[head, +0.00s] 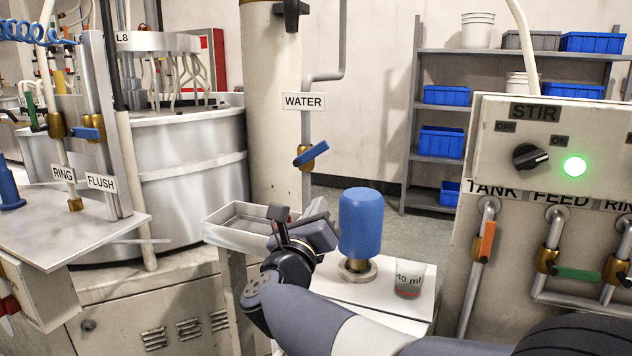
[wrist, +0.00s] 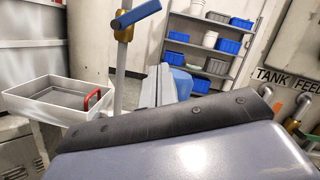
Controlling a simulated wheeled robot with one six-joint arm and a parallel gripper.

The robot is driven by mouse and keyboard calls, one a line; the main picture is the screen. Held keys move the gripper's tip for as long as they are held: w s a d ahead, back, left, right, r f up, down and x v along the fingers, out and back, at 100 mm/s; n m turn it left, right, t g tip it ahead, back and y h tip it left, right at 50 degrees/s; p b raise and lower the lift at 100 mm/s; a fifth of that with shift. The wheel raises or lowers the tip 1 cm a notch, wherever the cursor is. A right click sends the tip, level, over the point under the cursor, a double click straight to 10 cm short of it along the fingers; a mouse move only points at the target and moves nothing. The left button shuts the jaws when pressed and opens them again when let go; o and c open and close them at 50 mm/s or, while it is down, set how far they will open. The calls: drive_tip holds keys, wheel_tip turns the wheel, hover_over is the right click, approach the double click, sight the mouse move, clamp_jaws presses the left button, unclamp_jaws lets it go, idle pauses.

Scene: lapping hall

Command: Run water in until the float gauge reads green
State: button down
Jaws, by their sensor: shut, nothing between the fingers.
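The WATER label (head: 303,101) is on a vertical grey pipe beside a pale column. Below it is the water valve's blue handle (head: 311,153), lying aslant across the pipe on a brass body. The handle also shows at the top of the wrist view (wrist: 135,14). My gripper (head: 318,208) is below the valve, in front of the pipe and apart from the handle. Its grey fingers show in the wrist view (wrist: 162,86), shut and empty. I cannot make out a float gauge in either view.
A shallow metal tray (head: 222,234) is left of my gripper; a red handle (wrist: 92,98) shows in it. The STIR panel (head: 548,140) has a lit green lamp.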

drive_tip(key=r+n+p, duration=0.2)
drive_tip(key=n, duration=0.2)
wheel_tip(320, 180, up, 11)
drive_tip(key=n+t+y+p, duration=0.1)
drive_tip(key=n+y+p, duration=0.1)
drive_tip(key=n+p, duration=2.45)
hover_over(312, 154)
drive_tip(key=a+b, duration=0.3)
drive_tip(key=b, duration=0.6)
drive_tip(key=n, duration=0.8)
drive_tip(key=shift+s+f, duration=0.2)
drive_tip(key=shift+s, duration=0.05)
drive_tip(key=f, duration=0.1)
drive_tip(key=d+f, duration=0.1)
drive_tip(key=s+d+f, duration=0.1)
drive_tip(key=shift+s+f, duration=0.1)
drive_tip(key=shift+f, duration=0.2)
